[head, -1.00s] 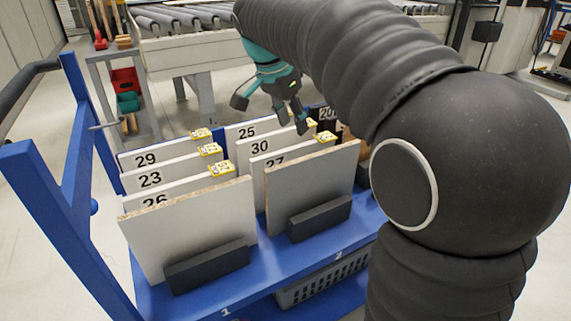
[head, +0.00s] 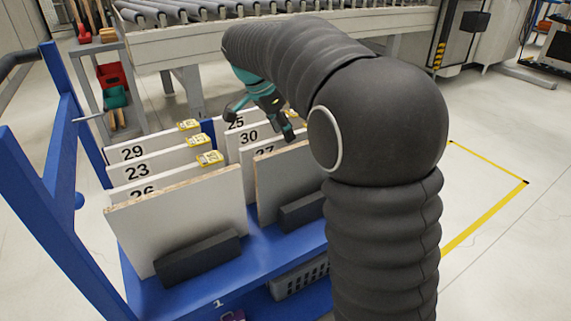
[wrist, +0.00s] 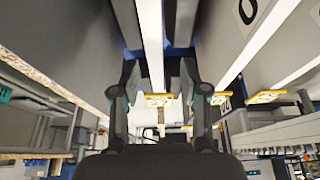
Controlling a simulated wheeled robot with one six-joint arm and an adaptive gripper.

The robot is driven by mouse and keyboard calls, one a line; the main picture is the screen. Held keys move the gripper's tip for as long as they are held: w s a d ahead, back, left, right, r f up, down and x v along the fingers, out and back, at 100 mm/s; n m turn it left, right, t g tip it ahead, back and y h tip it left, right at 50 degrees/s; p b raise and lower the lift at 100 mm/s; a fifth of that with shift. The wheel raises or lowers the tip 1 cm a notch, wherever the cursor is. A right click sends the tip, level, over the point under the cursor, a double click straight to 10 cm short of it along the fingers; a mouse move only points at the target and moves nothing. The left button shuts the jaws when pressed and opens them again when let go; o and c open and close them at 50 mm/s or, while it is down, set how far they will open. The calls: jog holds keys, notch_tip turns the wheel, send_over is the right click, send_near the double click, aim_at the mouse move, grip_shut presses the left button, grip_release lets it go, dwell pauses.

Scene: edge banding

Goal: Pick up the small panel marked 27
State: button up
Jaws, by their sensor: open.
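The small white panel marked 27 (head: 268,148) stands upright in the right row of the blue cart, behind a blank chipboard-edged panel (head: 283,182). Its number is partly covered by that panel. My gripper (head: 262,118) is over the right row, fingers pointing down. In the wrist view, my gripper (wrist: 160,95) is open, with a white panel edge (wrist: 151,35) between its fingers. This looks like panel 27, since the panel to its right shows a 0. A yellow tag (wrist: 158,100) shows between the fingers. I cannot tell whether either finger touches the panel.
Panel 30 (head: 249,138) and panel 25 (head: 236,121) stand close behind in the same row. Panels 29, 23 and 26 (head: 142,192) fill the left row. The blue cart frame (head: 60,200) rises at left. A roller conveyor (head: 280,18) is behind.

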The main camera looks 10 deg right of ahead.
jog(key=shift+s+x, duration=0.15)
jog(key=shift+x, duration=1.15)
jog(key=shift+s+x, duration=0.15)
jog(key=shift+x, duration=1.15)
jog(key=shift+a+f, duration=0.1)
grip_shut()
